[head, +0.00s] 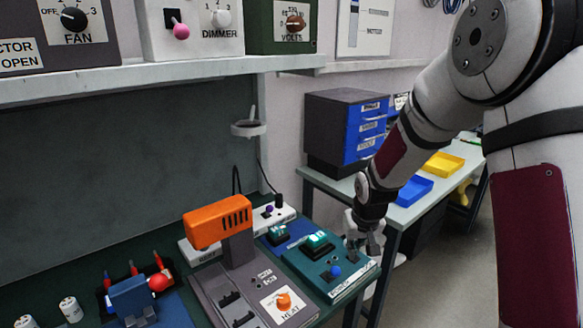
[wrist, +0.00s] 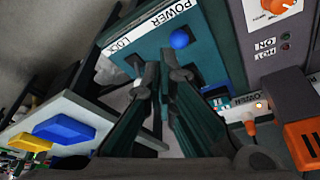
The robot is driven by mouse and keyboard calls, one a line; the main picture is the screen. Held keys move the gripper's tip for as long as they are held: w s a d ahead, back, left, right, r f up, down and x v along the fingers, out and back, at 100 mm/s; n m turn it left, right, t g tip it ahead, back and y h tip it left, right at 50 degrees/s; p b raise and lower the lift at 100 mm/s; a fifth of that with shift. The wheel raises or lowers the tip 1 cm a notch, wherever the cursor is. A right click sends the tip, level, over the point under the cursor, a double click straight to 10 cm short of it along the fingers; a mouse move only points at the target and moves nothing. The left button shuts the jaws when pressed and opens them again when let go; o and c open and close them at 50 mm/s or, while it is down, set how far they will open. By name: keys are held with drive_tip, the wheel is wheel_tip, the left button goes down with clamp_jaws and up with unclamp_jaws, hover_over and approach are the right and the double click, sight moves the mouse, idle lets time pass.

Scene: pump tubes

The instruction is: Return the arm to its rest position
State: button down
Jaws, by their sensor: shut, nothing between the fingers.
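My gripper (head: 362,247) hangs at the right edge of the bench, beside the teal power box (head: 335,288). Its fingers are shut and hold nothing. In the wrist view the fingertips of my gripper (wrist: 164,72) come together in front of the teal box (wrist: 205,68), below its POWER and LOCK label. I cannot tell whether the fingers touch the box. My arm reaches down from the upper right of the head view. The box's blue knob (head: 334,271) and lit green part (head: 318,241) are in plain view.
A grey heater unit with an orange head (head: 217,222) stands left of the teal box. A shelf (head: 150,80) with control boxes overhangs the bench. At the back right stand a blue drawer cabinet (head: 365,132) and a table with a blue bin (head: 414,191) and yellow bin (head: 443,164).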

drive_tip(key=s+a+r+t, duration=0.1)
drive_tip(key=s+r, duration=1.9)
drive_tip(key=r, duration=0.1)
drive_tip(key=s+a+r, duration=0.1)
drive_tip(key=s, duration=1)
drive_tip(key=shift+r+t, duration=0.3)
drive_tip(key=shift+r, duration=0.05)
drive_tip(key=shift+w, duration=0.1)
